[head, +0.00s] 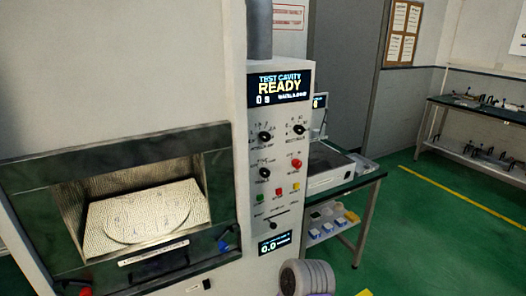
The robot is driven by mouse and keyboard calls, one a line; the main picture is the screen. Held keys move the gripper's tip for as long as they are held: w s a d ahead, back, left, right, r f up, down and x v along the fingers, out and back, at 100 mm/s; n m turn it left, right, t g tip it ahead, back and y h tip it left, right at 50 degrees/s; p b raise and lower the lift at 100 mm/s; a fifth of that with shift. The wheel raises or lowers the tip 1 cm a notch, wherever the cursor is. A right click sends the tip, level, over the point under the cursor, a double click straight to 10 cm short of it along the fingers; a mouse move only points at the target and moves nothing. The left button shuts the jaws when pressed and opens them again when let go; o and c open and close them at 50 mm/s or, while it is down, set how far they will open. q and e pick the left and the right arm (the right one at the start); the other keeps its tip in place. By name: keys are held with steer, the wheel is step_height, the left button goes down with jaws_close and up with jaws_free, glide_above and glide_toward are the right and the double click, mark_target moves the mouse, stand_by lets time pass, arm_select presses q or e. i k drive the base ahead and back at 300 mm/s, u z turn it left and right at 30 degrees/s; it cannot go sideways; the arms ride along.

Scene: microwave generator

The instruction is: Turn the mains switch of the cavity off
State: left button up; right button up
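The test cavity (120,130) is a large pale cabinet at the left, with an open front chamber (140,212) that holds a marked floor plate. Its control column (282,140) carries a lit display (281,87) reading "TEST CAVITY READY". Below are several black knobs, a red knob (296,163), and green, red and yellow buttons. A small black lever-like control (271,226) sits under the buttons, above a lower display (275,244) reading 0.0. The labels are too small to read, so I cannot tell which control is the mains switch. Neither gripper shows.
A grey ribbed part, probably my arm, shows at the bottom centre, near the column. A bench (335,185) with equipment and small bins stands right of the column. Another bench (480,115) is at far right. Green floor (440,230) between is clear.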

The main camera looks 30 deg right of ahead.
mark_target(297, 163)
steer(key=z, duration=1.45)
steer(key=i, duration=1)
steer(key=u, duration=0.25)
